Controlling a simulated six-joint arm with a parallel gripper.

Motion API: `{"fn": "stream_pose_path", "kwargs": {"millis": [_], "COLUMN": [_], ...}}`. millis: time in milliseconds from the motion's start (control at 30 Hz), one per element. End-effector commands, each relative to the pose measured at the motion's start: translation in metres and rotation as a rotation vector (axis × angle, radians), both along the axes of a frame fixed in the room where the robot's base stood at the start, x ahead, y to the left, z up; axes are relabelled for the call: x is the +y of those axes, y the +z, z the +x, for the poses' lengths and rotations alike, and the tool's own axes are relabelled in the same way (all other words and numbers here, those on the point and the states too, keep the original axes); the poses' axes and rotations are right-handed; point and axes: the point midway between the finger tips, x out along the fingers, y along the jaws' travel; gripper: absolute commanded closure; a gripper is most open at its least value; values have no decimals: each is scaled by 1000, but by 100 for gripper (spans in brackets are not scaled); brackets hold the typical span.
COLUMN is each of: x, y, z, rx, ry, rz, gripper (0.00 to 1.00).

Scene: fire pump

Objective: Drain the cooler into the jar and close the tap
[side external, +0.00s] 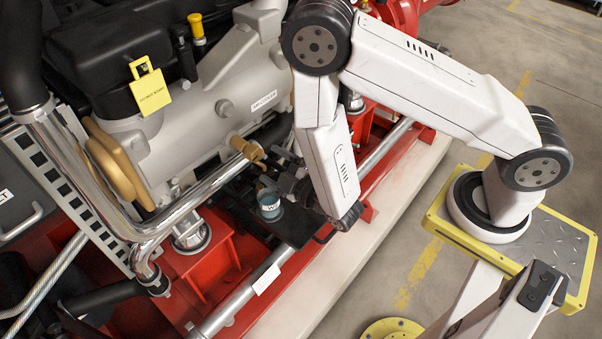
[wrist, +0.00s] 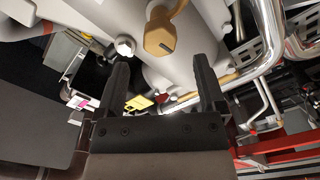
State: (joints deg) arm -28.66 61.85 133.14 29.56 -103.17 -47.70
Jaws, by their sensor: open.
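The cooler (side external: 215,105) is a grey cast body with a white label on its side. A brass tap (side external: 246,149) sticks out low on it; in the wrist view a brass-coloured fitting, apparently this tap (wrist: 163,35), is ahead of my fingers, beyond their tips. The jar (side external: 270,204), bluish with a white label, stands upright below the tap on a dark support; its contents are unclear. My gripper (side external: 282,166) is beside the tap, to its right and above the jar. In the wrist view my gripper (wrist: 161,72) is open with nothing between its fingers.
A chrome pipe (side external: 185,205) curves below the cooler. Red frame rails (side external: 215,262) and a pale plinth (side external: 325,275) run along the front. A yellow tag (side external: 150,90) hangs on the engine.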

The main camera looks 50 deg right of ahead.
Motion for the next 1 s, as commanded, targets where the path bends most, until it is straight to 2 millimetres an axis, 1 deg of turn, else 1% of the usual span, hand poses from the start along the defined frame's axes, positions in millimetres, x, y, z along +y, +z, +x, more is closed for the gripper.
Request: {"fn": "stream_pose_path", "kwargs": {"millis": [167,400,600,800,1000], "x": [-1,-1,0,0,0], "y": [1,1,0,0,0], "z": [17,47,65,72,72], "rx": [-2,-2,0,0,1], "ry": [-3,-1,0,1,1], "rz": [1,2,1,1,1], "gripper": [11,11,11,11,11]}}
